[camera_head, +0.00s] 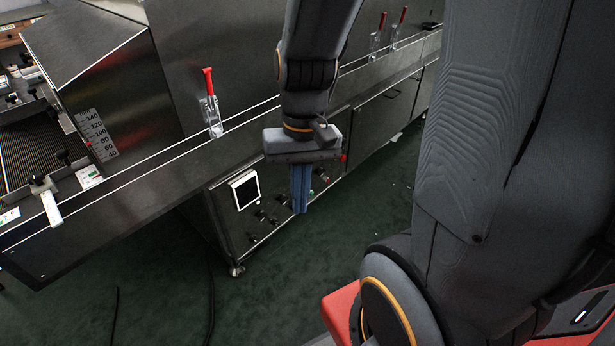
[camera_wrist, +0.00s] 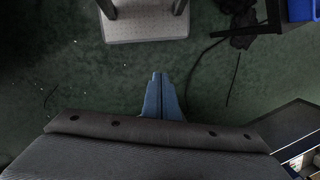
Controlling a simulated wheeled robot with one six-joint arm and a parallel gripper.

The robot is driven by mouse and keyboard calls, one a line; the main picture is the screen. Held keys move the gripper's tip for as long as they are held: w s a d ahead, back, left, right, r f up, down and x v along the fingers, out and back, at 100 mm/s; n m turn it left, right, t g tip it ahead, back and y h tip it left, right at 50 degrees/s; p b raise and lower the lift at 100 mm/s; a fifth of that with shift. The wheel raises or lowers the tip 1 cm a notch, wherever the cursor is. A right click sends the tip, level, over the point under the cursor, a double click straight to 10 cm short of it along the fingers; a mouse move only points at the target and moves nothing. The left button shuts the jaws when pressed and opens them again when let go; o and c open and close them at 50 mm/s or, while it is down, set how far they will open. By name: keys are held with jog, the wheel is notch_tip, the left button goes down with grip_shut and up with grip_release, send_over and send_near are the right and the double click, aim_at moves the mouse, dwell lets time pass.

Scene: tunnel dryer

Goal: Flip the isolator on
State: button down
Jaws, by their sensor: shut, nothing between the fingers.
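The dryer's control panel (camera_head: 231,221) is on the front of the steel cabinet in the head view. It carries a white-framed screen (camera_head: 244,190) and several small dark knobs (camera_head: 260,214). A small red part (camera_head: 324,179) shows just right of my fingers, but I cannot tell whether it is the isolator. My gripper (camera_head: 300,208) points down in front of the panel, its blue fingers shut and empty, hiding part of the panel. In the wrist view the closed fingers (camera_wrist: 158,75) are over the green floor, and no panel control shows there.
Red-handled clamps (camera_head: 209,90) stand along the dryer's ledge. The conveyor mesh (camera_head: 33,150) is at the left. The green floor (camera_head: 170,290) in front of the cabinet is open, with dark cables on it. The wrist view shows a grey platform (camera_wrist: 146,22) and a blue bin (camera_wrist: 302,10).

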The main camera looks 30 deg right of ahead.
jog(key=w+a+f+m+g+y+b, duration=0.1)
jog(key=w+a+f+m+y+b, duration=0.2)
jog(key=f+b, duration=0.35)
jog(key=w+f+m+y+b, duration=0.4)
jog(key=f+m+b, duration=0.1)
jog(key=f, duration=0.3)
jog(key=w+d+f+m+t+y+b, duration=0.3)
jog(key=w+f+m+t+y+b, duration=0.2)
jog(key=w+f+m+b, duration=0.5)
jog(key=w+d+f+m+t+b, duration=0.2)
jog(key=w+d+f+t+b, duration=0.2)
jog(key=w+d, duration=0.25)
jog(key=w+d+f+m+t+b, duration=0.3)
jog(key=w+d+f+t+b, duration=0.15)
jog(key=w, duration=0.35)
jog(key=w+d+f+m+t+h+b, duration=0.1)
jog(key=d+f+m+t+h+b, duration=0.2)
jog(key=d, duration=0.5)
jog(key=w+d+f+m+t+h+b, duration=0.2)
jog(key=d+f+m+t+h+b, duration=0.1)
jog(key=d, duration=0.5)
notch_tip(320, 180, down, 2)
jog(key=shift+w+d+m+t+b, duration=0.3)
jog(key=shift+d+t+b, duration=0.15)
jog(key=shift+t, duration=0.4)
jog(key=b+x, duration=0.4)
jog(key=x, duration=0.6)
